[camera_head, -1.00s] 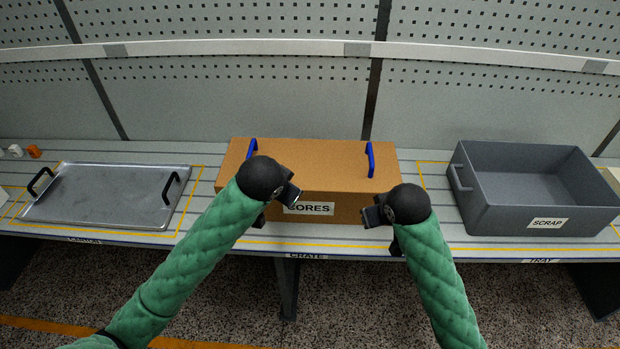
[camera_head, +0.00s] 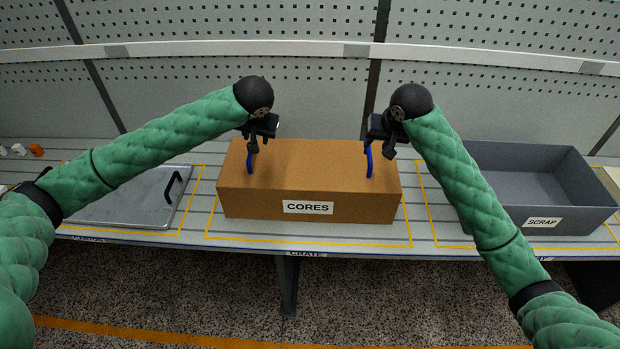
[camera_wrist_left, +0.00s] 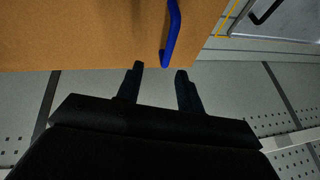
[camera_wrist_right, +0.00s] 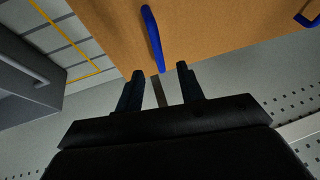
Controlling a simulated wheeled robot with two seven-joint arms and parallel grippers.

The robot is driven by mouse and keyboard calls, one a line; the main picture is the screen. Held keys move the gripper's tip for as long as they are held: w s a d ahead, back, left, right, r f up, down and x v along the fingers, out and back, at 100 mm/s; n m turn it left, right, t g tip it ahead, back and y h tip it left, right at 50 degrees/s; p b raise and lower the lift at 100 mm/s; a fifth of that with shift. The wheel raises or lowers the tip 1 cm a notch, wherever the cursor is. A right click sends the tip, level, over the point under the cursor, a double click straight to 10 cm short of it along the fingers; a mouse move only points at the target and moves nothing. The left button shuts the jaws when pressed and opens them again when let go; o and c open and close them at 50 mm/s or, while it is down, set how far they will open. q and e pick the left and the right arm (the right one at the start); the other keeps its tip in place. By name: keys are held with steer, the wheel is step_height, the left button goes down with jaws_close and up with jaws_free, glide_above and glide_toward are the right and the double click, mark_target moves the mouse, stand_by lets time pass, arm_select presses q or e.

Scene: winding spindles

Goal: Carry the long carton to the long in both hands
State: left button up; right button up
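The long brown carton (camera_head: 309,165) labelled CORES sits on the bench inside a yellow outline marked CRATE. It has a blue handle (camera_head: 250,163) on its left and another blue handle (camera_head: 369,162) on its right. My left gripper (camera_head: 253,148) is above the left handle; in the left wrist view its fingers (camera_wrist_left: 158,75) are apart, with the handle's end just ahead of the gap. My right gripper (camera_head: 384,148) is by the right handle; in the right wrist view its fingers (camera_wrist_right: 157,73) are apart, with the handle's end at the gap. Neither holds anything.
A metal tray (camera_head: 130,200) with black handles lies to the left, partly behind my left arm. A grey SCRAP bin (camera_head: 535,185) stands to the right, partly behind my right arm. A pegboard wall with a rail (camera_head: 310,48) is behind the bench.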

mark_target(370, 152)
arm_select(q)
steer(key=shift+a+f+n, duration=0.45)
steer(key=shift+a+n, duration=0.05)
steer(key=shift+a, duration=0.15)
arm_select(e)
steer(key=shift+w+d+m, duration=0.1)
steer(key=shift+w+m, duration=0.1)
steer(key=shift+m, duration=0.2)
steer(key=shift+f, duration=0.15)
